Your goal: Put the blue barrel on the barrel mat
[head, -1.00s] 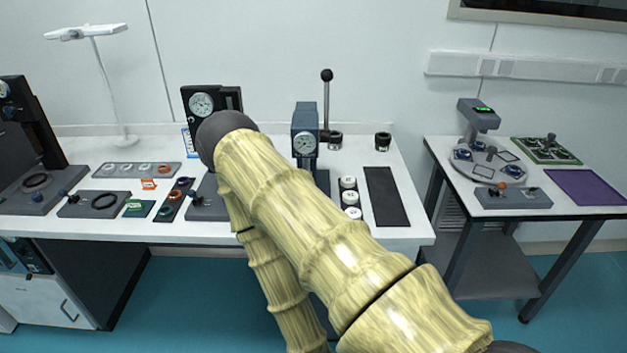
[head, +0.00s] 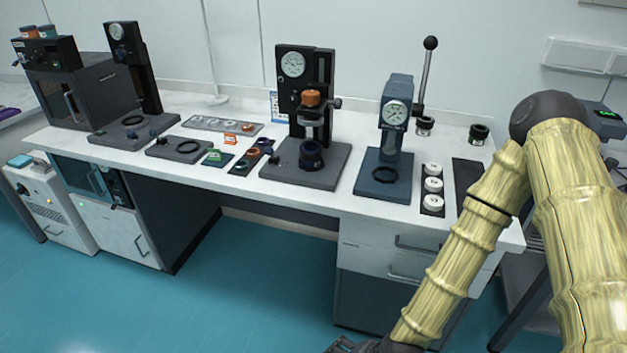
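A dark blue, ring-topped cylinder (head: 312,155), possibly the blue barrel, sits on the base of the tall black gauge stand (head: 292,90). A dark flat strip (head: 466,182) lies at the bench's right end, partly hidden by my arm; I cannot tell whether it is the barrel mat. Two small dark cylinders stand behind it: one with a pale lower part (head: 425,125) and one with a greenish band (head: 479,134). My gripper (head: 350,346) hangs low in front of the bench, cut off by the bottom edge. Its fingers do not show clearly.
A blue lever press (head: 390,140) stands right of the gauge stand, beside several white-capped pieces (head: 432,185). The teal floor before the bench is clear.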

